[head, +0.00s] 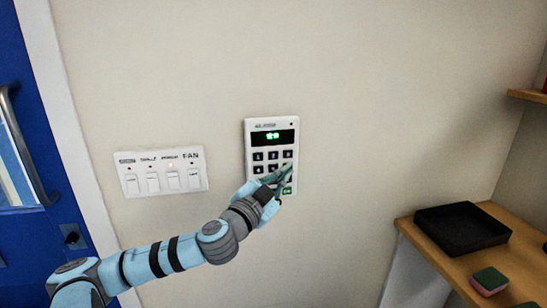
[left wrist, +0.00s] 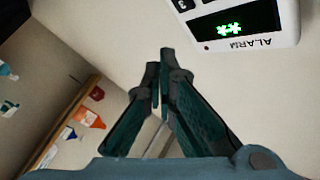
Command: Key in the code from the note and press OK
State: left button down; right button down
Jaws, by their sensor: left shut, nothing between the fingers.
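The white keypad (head: 251,150) hangs on the wall in the middle of the head view. Its dark display (head: 272,136) shows small green characters. In the left wrist view the keypad (left wrist: 289,38) is at the upper right, turned over, with the label ALARM and two green star-like marks. My left gripper (head: 288,170) is shut and empty, its tips in front of the lower right keys; I cannot tell whether they touch. It covers several lower keys. The green OK key (head: 288,190) shows just below the fingers. The gripper (left wrist: 160,58) also shows in the left wrist view. I see no note.
A white switch panel (head: 160,190) with several switches, one lamp lit red, is left of the keypad. A blue door (head: 30,130) is at the far left. A wooden shelf (head: 470,270) at the right holds a black tray (head: 475,245) and a sponge (head: 490,280).

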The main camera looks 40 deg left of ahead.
aim_at(275, 159)
pick_arm(q)
jog(key=w+a, duration=0.1)
jog(key=a, duration=0.1)
jog(key=w+a, duration=0.3)
jog(key=a, duration=0.1)
jog(key=shift+w+a, duration=0.2)
dwell(0.4)
dwell(0.9)
jog(key=shift+w+a+p, duration=0.3)
jog(key=shift+a+p, duration=0.05)
jog(key=shift+w+a, duration=0.15)
jog(key=shift+a, duration=0.15)
dwell(0.8)
jog(key=shift+d, duration=0.1)
jog(key=shift+s+d+f, duration=0.15)
jog(key=shift+s+d, duration=0.1)
jog(key=shift+d, duration=0.05)
jog(key=shift+s+d+b, duration=0.2)
jog(key=shift+d+b, duration=0.05)
jog(key=shift+b, duration=0.05)
